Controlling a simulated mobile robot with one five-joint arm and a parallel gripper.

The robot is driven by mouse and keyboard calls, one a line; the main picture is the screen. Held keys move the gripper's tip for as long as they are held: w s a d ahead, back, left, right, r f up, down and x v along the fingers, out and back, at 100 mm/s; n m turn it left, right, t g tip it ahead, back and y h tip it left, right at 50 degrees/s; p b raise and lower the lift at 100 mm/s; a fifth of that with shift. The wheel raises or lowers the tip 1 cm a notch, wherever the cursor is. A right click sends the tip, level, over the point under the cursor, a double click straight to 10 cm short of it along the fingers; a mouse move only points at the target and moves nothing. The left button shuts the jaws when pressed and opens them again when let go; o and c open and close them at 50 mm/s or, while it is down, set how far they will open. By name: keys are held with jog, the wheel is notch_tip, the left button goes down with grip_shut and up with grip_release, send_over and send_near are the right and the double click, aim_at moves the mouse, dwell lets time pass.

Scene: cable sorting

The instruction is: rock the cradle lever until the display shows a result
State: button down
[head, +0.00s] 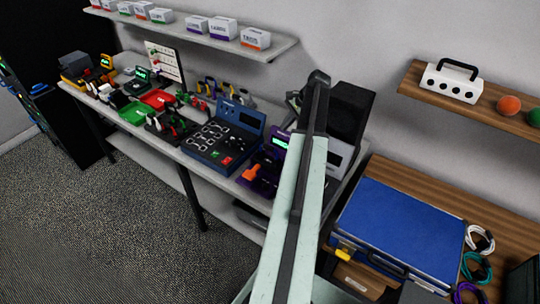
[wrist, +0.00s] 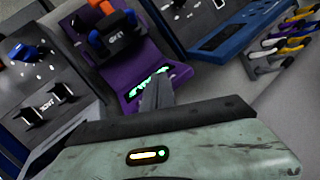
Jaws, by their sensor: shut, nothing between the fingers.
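In the head view the purple unit (head: 262,185) and orange lever (head: 253,173) show left of my arm, which hides the gripper.
A blue panel (head: 215,150) with metal pieces stands left of the purple unit. In the wrist view a dark grey device (wrist: 45,85) stands on the other side. A blue case (head: 400,225) lies on a wooden table at the right. Open carpet lies in front.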

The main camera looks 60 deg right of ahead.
jog(key=b, duration=0.6)
send_over(268, 156)
jog(key=s+d, duration=0.2)
jog(key=d, duration=0.1)
notch_tip(268, 156, down, 6)
jog(key=r, duration=0.1)
jog(key=shift+a+f, duration=0.15)
jog(key=shift+f, duration=0.05)
jog(key=shift+p, duration=0.3)
dwell(0.5)
jog(key=shift+f, duration=0.1)
jog(key=shift+a+f+b, duration=0.15)
jog(key=shift+a+b, duration=0.15)
jog(key=shift+a+f+b, duration=0.4)
jog(key=shift+a+f, duration=0.05)
jog(key=shift+a, duration=0.1)
dwell(1.0)
dwell(0.5)
